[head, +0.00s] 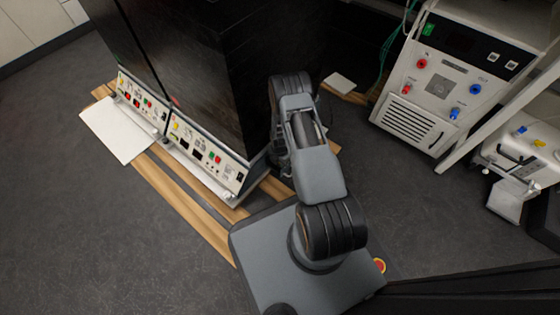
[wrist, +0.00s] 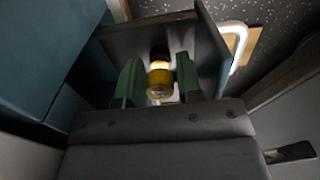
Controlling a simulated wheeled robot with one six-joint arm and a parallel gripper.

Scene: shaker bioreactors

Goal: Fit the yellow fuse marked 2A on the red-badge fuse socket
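A short yellow cylinder, the yellow fuse (wrist: 160,83), shows in the wrist view with its near end towards the camera, a bright band behind it and a dark far end. Any 2A marking is too small to read. My gripper (wrist: 159,76) has its two green fingers close on either side of the fuse and appears shut on it. In the head view my arm reaches down beside the tall dark cabinet, and the gripper and fuse are hidden. I cannot make out the red-badge fuse socket in either view.
In the head view a tall dark cabinet (head: 190,70) with control panels (head: 203,148) stands left of my arm on wooden slats (head: 188,204). A white instrument (head: 445,75) stands at the right. A white plate (head: 119,130) lies left of the cabinet. The floor at lower left is clear.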

